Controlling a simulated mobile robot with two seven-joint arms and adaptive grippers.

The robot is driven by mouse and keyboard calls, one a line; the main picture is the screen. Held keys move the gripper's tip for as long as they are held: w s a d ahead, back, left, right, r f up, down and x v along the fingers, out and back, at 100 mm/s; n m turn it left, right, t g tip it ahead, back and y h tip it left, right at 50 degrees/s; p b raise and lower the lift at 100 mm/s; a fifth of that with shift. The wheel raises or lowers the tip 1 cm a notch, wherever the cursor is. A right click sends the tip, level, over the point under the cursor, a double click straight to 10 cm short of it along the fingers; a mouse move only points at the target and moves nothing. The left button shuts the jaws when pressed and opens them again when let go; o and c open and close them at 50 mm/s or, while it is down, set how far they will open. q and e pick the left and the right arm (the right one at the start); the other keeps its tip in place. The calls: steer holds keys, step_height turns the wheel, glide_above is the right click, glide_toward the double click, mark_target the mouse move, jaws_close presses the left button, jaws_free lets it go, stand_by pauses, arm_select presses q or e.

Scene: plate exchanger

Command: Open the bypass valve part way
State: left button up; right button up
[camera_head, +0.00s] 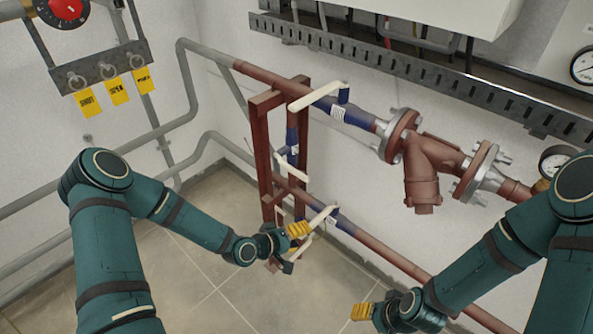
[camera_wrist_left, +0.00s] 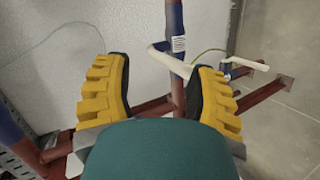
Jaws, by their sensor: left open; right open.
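Several blue valves with cream lever handles sit on the red pipework. The upper lever (camera_head: 320,97) is on the top pipe. A middle lever (camera_head: 287,170) is on the vertical pipe, below a blue body (camera_head: 291,140). A lower lever (camera_head: 321,219) is on the bottom pipe. No readable label marks the bypass valve. My left gripper (camera_head: 293,247) is open in front of the lower levers. In the left wrist view, a cream lever (camera_wrist_left: 166,60) on a vertical blue valve (camera_wrist_left: 178,45) shows beyond and between the open fingers (camera_wrist_left: 160,72). My right gripper (camera_head: 376,311) is open and low, away from the valves.
A red support frame (camera_head: 266,150) stands around the vertical pipe. A flanged strainer (camera_head: 422,170) and a gauge (camera_head: 556,160) are at right. A slotted cable tray (camera_head: 420,68) runs above. Yellow tags (camera_head: 117,92) hang at left. Tiled floor (camera_head: 190,270) is open below.

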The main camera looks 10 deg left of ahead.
arm_select(q)
steer(key=w+a+r+n+t, duration=0.3)
steer(key=w+a+r+t, duration=0.1)
steer(key=w+a, duration=0.15)
steer(key=n+t, duration=0.2)
glide_toward(294, 173)
steer(key=b+x, duration=0.1)
steer(key=x, duration=1)
steer(key=shift+a+f, duration=0.1)
steer(key=shift+f, duration=0.05)
steer(key=shift+m, duration=0.3)
jaws_close()
